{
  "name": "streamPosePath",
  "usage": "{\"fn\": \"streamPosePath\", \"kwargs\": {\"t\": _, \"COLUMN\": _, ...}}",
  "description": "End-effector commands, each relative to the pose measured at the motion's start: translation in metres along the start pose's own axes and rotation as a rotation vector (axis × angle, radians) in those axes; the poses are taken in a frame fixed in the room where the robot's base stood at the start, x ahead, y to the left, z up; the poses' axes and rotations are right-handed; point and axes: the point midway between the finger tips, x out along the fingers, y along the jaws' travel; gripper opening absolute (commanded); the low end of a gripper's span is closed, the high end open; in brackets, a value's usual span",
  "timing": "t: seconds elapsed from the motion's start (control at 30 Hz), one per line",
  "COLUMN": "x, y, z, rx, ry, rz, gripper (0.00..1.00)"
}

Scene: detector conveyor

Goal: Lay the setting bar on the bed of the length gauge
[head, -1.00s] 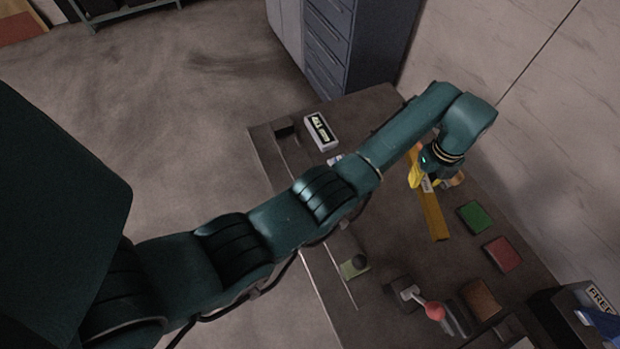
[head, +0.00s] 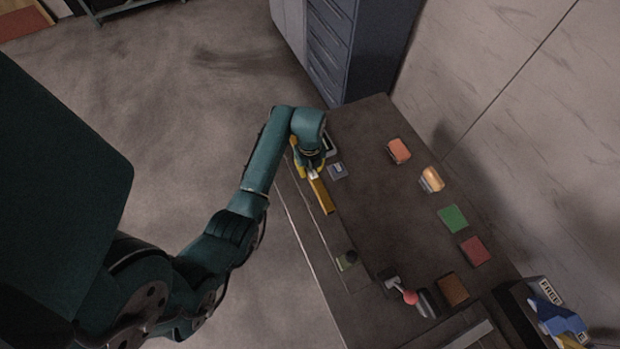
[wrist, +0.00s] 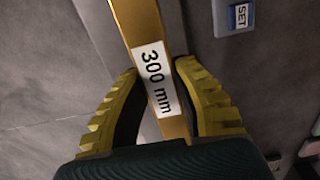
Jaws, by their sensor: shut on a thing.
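The setting bar (head: 322,196) is a long yellow bar with a white "300 mm" label, which shows in the wrist view (wrist: 140,18). My gripper (head: 308,174) is shut on it; in the wrist view the yellow ridged fingers (wrist: 158,100) press both sides at the label. The length gauge's bed (head: 318,240) is a long dark strip along the table's left edge. The bar is over it, running roughly along it. I cannot tell whether the bar touches the bed. My arm hides the bed's far end. A dark round knob on a greenish block (head: 347,260) stands toward its near end.
A SET button box (head: 337,171) is just right of the bar; the gauge's display (head: 332,146) is partly hidden behind my wrist. A red-knobbed lever (head: 409,297) stands nearer. The table's middle is clear.

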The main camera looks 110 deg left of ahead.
Motion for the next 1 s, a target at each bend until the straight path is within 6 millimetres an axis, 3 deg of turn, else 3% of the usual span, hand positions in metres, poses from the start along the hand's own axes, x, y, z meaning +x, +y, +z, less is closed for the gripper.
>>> {"fn": "streamPosePath", "kwargs": {"t": 0.1, "x": 0.03, "y": 0.0, "z": -0.001, "rx": 0.001, "ry": 0.004, "rz": 0.003, "gripper": 0.0}}
{"fn": "streamPosePath", "kwargs": {"t": 0.5, "x": 0.085, "y": 0.0, "z": -0.001, "rx": 0.002, "ry": 0.003, "rz": 0.003, "gripper": 0.0}}
{"fn": "streamPosePath", "kwargs": {"t": 0.87, "x": 0.09, "y": -0.001, "z": -0.001, "rx": 0.002, "ry": 0.002, "rz": 0.001, "gripper": 0.0}}
{"fn": "streamPosePath", "kwargs": {"t": 0.9, "x": 0.091, "y": 0.001, "z": -0.002, "rx": 0.002, "ry": 0.004, "rz": 0.004, "gripper": 0.34}}
{"fn": "streamPosePath", "kwargs": {"t": 1.0, "x": 0.091, "y": 0.001, "z": -0.002, "rx": 0.002, "ry": 0.004, "rz": 0.004, "gripper": 0.48}}
